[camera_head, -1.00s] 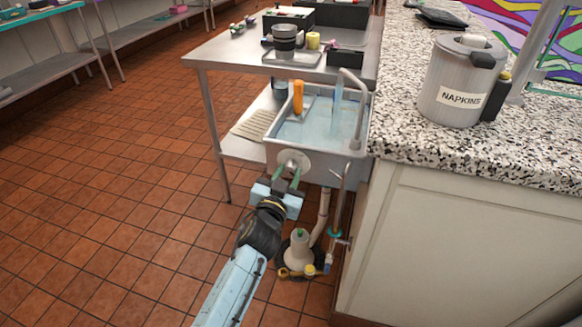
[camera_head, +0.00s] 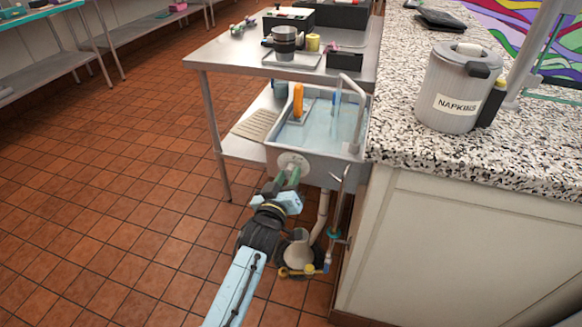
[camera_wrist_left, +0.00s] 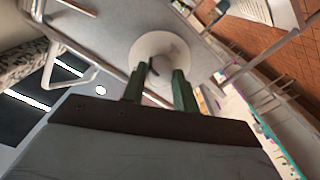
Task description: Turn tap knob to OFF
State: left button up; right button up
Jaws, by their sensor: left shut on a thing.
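The tap knob is in front of a round white plate (camera_head: 293,162) on the front wall of the metal sink (camera_head: 330,160). My left gripper (camera_head: 287,178) has its green fingertips at the plate, shut on the knob, which they mostly hide. In the left wrist view the plate (camera_wrist_left: 160,60) is behind the two green fingers (camera_wrist_left: 160,85), and a small dark part shows between them. The gripper looks rotated about its own axis. The knob's markings are too small to read. My right gripper is not in view.
The sink holds water, an orange object (camera_head: 298,100) and a curved tap spout (camera_head: 358,115). A drain pipe (camera_head: 322,215) runs down below it. The granite counter (camera_head: 480,150) with the napkin canister (camera_head: 452,88) stands at right. The floor at left is clear.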

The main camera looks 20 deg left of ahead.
pick_arm(q)
jog(key=shift+n, duration=0.3)
jog(key=shift+r+n+p, duration=0.1)
jog(key=shift+n+p, duration=0.4)
jog(key=shift+n, duration=1.5)
jog(key=shift+n+p, duration=0.4)
jog(key=shift+n, duration=0.3)
jog(key=n, duration=0.2)
jog(key=shift+n, duration=0.3)
